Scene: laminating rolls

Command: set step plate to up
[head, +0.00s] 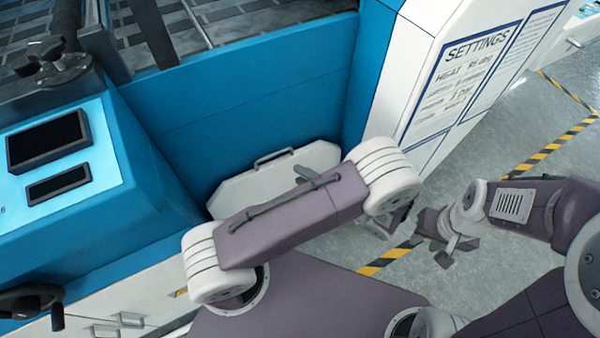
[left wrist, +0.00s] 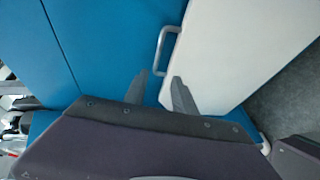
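The step plate (head: 235,190) is a white panel with angled corners and a grey handle (head: 275,157) along its far edge. It is low in front of the blue machine wall, partly hidden by my left arm. I cannot tell its exact tilt. In the left wrist view, the plate (left wrist: 225,50) and its handle (left wrist: 168,45) lie just beyond my left gripper (left wrist: 160,88). Its two fingers are apart and empty, short of the handle. In the head view, only a grey tip of my left gripper (head: 308,177) shows.
The blue wall (head: 250,100) rises behind the plate. A blue console (head: 80,170) with dark screens and a handwheel (head: 32,302) stands at left. A white settings panel (head: 450,80) stands at right. Grey floor with striped tape (head: 540,155) is open beyond it.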

